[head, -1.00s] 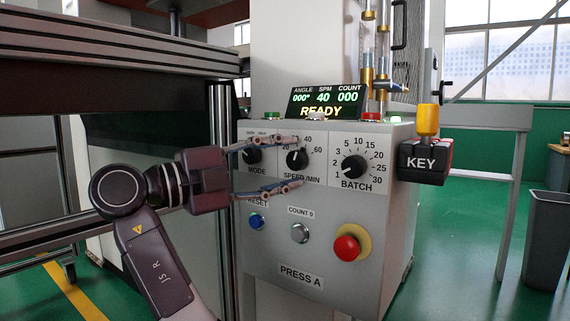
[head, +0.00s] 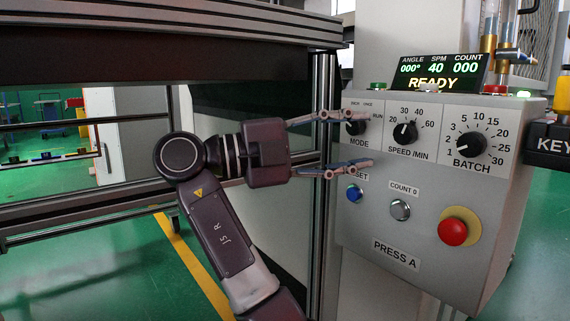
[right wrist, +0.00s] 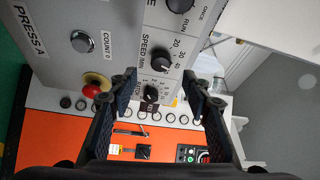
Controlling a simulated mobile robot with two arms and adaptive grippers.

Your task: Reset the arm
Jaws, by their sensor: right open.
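My right arm (head: 222,235) reaches in from below in the head view. Its right gripper (head: 345,143) is open and points right, with nothing between its fingers. Its fingertips overlap the left side of the grey control box (head: 400,230) in the picture, around the MODE knob (head: 357,128) and above the blue RESET button (head: 354,194). I cannot tell how far they are from the panel. In the right wrist view the open fingers frame empty space, with the SPEED knob (right wrist: 163,61) beyond them. My left gripper is out of view.
The box carries a BATCH knob (head: 472,145), a COUNT 0 button (head: 400,209) and a red stop button (head: 453,232). A display (head: 437,70) on top reads READY. A metal frame post (head: 322,200) stands behind the gripper. An orange panel (right wrist: 60,140) shows in the wrist view.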

